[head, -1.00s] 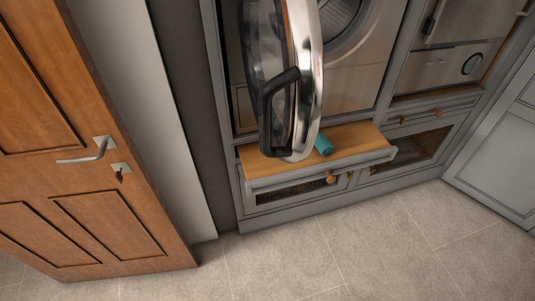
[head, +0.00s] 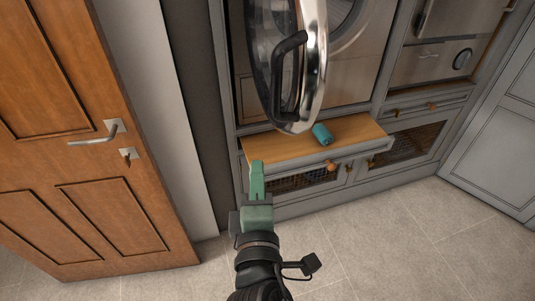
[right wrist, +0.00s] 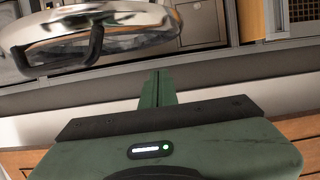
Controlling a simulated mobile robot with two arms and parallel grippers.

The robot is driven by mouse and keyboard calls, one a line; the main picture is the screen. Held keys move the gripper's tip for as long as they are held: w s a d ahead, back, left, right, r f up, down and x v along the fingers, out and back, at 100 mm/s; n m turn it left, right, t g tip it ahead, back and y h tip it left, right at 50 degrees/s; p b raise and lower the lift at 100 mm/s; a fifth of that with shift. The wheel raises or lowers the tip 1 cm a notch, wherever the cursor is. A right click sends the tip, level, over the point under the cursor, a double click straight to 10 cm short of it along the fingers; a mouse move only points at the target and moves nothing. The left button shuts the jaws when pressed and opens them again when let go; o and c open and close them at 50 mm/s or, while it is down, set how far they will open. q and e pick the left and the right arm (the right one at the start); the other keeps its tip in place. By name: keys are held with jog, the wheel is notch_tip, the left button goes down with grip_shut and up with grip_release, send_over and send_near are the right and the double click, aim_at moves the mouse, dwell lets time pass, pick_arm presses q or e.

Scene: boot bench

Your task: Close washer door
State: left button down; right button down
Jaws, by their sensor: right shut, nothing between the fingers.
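The washer door (head: 314,70) is a round glass door with a chrome rim and a black handle (head: 285,75). It stands wide open, swung out from the washer (head: 355,75). My right gripper (head: 257,165) is green and shut, with nothing in it. It is below the door and in front of the wooden shelf, apart from the handle in the picture. In the right wrist view the door (right wrist: 140,18) is at the upper left, ahead of the shut fingers (right wrist: 157,76). My left gripper is not in view.
A teal cylinder (head: 322,134) lies on the pulled-out wooden shelf (head: 350,131) under the washer. A brown wooden door (head: 110,220) with a metal lever stands at the left. The tiled floor (head: 390,240) is clear at the lower right.

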jog(key=w+d+p, duration=0.3)
jog(key=w+p, duration=0.1)
jog(key=w, duration=0.6)
jog(key=shift+w+d, duration=0.15)
jog(key=shift+w, duration=0.25)
jog(key=shift+f, duration=0.1)
